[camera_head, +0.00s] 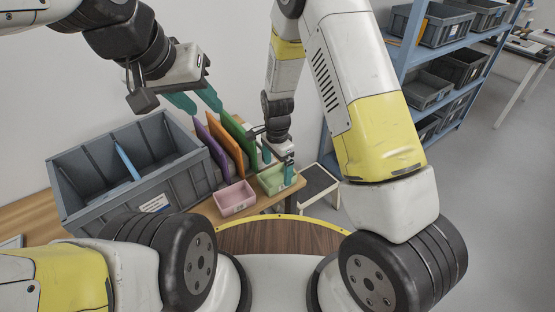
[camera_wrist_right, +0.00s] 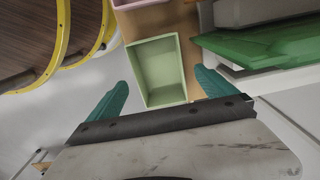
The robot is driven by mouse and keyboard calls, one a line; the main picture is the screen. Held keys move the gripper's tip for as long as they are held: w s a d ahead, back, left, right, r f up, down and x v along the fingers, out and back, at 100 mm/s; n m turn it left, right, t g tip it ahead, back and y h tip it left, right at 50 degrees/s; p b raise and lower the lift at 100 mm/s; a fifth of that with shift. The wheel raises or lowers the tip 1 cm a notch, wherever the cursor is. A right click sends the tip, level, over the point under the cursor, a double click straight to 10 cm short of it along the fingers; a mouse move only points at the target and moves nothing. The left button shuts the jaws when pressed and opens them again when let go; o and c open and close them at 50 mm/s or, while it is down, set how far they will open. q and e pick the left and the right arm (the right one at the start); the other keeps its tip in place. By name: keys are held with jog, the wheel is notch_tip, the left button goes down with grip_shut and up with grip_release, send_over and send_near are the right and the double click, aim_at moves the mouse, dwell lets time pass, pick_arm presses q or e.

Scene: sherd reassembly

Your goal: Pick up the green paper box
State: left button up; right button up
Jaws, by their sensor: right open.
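The green paper box (camera_head: 271,184) is a small, open-topped, light green tray near the right end of the wooden table. In the right wrist view the green box (camera_wrist_right: 156,72) looks empty and lies just ahead of the gap between my teal fingers. My right gripper (camera_head: 278,163) is open over the box, with its fingers towards opposite sides; part of the box is hidden behind them. The right gripper (camera_wrist_right: 160,95) holds nothing. My left gripper (camera_head: 195,100) is raised near the upright folders, with its fingers apart and nothing between them.
A pink box (camera_head: 235,199) sits just left of the green one. Purple, orange and green upright folders (camera_head: 240,138) stand behind. A large grey crate (camera_head: 160,190) with a blue item fills the table's left. Blue shelves (camera_head: 445,58) stand at the right.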

aim_at(277, 183)
notch_tip(277, 183, down, 4)
jog(key=shift+f, duration=0.25)
jog(key=shift+c, duration=0.5)
